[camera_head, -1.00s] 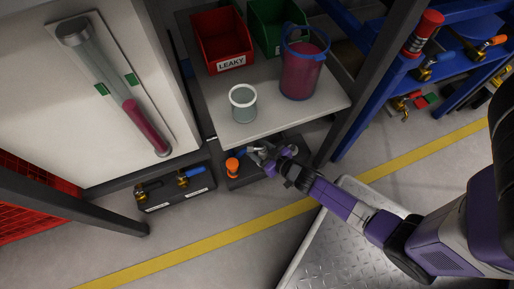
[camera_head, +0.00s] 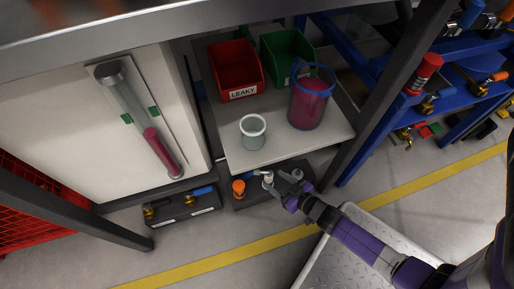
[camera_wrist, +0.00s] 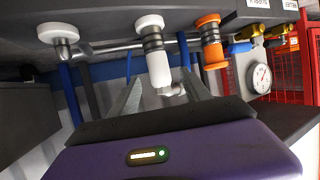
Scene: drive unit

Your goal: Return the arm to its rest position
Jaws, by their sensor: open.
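My purple arm reaches in from the lower right in the head view. My gripper (camera_head: 284,184) is low in front of the shelf, by a dark block with fittings. In the wrist view my gripper (camera_wrist: 165,92) is open, its two grey fingers spread apart. A white fitting (camera_wrist: 154,50) with dark rings shows between and beyond the fingers; I cannot tell whether they touch it. An orange fitting (camera_wrist: 211,40) is to its right; it also shows in the head view (camera_head: 238,187).
The shelf (camera_head: 285,152) above my gripper holds a clear cup (camera_head: 253,131), a pink-filled jug (camera_head: 311,98), a red bin (camera_head: 236,70) and a green bin (camera_head: 287,55). A dark post (camera_head: 395,95) stands right of it. A pressure gauge (camera_wrist: 261,78) shows right in the wrist view.

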